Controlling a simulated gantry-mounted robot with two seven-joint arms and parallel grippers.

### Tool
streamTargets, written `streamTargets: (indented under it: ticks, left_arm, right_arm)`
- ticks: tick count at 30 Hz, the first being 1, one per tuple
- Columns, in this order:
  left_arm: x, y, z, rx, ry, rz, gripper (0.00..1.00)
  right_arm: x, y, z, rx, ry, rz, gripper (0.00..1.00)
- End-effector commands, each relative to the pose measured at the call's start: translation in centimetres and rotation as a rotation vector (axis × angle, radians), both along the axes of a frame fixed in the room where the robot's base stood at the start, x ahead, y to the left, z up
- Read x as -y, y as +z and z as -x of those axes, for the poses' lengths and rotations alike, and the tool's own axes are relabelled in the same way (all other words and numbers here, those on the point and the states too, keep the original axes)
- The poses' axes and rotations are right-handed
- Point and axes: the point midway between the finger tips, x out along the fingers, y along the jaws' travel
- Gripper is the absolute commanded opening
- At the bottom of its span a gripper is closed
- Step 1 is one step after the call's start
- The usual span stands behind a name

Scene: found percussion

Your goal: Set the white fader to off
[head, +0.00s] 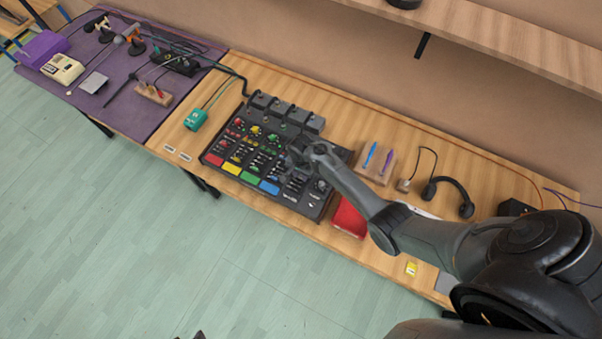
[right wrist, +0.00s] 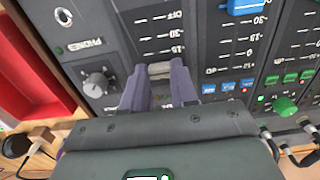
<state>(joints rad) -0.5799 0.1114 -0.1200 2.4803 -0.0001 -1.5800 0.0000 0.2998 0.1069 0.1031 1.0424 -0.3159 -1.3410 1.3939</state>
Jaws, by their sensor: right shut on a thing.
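The dark mixer (head: 262,165) lies on the wooden table, with red, yellow, green and blue strips along its front. My right gripper (head: 299,156) is over its right part. In the right wrist view the two fingers of my right gripper (right wrist: 158,84) are shut on the pale fader cap (right wrist: 160,69), the white fader. The cap sits near the end of its scale away from the OFF mark, which is at the top of that view. The fingers hide part of the slot. My left gripper is not in view.
A blue fader cap (right wrist: 246,5) stands in the neighbouring channel, and a grey knob (right wrist: 96,84) is left of the fingers. A red object (head: 349,217) lies right of the mixer. Pens (head: 378,158) and headphones (head: 448,193) lie farther right.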

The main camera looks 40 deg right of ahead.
Motion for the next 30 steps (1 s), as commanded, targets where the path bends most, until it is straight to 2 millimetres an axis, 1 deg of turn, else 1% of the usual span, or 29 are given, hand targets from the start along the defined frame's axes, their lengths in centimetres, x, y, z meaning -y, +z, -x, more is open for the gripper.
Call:
streamTargets:
  ticks: [2,4,9,13,16,23,24,28,30]
  left_arm:
    - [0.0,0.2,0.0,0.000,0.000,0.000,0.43]
    - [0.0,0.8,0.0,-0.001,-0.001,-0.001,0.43]
    - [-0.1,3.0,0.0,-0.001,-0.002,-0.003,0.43]
    - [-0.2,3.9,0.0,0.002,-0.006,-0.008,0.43]
    - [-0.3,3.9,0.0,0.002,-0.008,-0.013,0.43]
    - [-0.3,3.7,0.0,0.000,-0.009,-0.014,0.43]
    - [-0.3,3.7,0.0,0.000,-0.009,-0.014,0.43]
    - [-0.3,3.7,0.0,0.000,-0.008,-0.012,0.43]
    - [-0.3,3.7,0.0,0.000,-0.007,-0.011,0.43]
  right_arm:
    - [-0.1,0.1,0.1,-0.001,0.000,0.000,0.00]
    - [-0.7,0.3,0.3,-0.003,0.000,-0.001,0.00]
    - [-3.5,0.6,1.3,-0.004,0.002,-0.003,0.00]
    - [-5.1,0.4,1.9,-0.003,0.002,-0.002,0.00]
    - [-5.5,0.1,2.0,-0.001,0.002,-0.001,0.00]
    - [-5.5,0.1,1.9,-0.002,0.004,-0.002,0.00]
    - [-5.6,0.1,2.0,-0.002,0.004,-0.002,0.32]
    - [-5.5,0.1,2.0,-0.002,0.003,-0.002,0.52]
    - [-5.4,0.1,1.9,-0.001,0.002,-0.001,0.53]
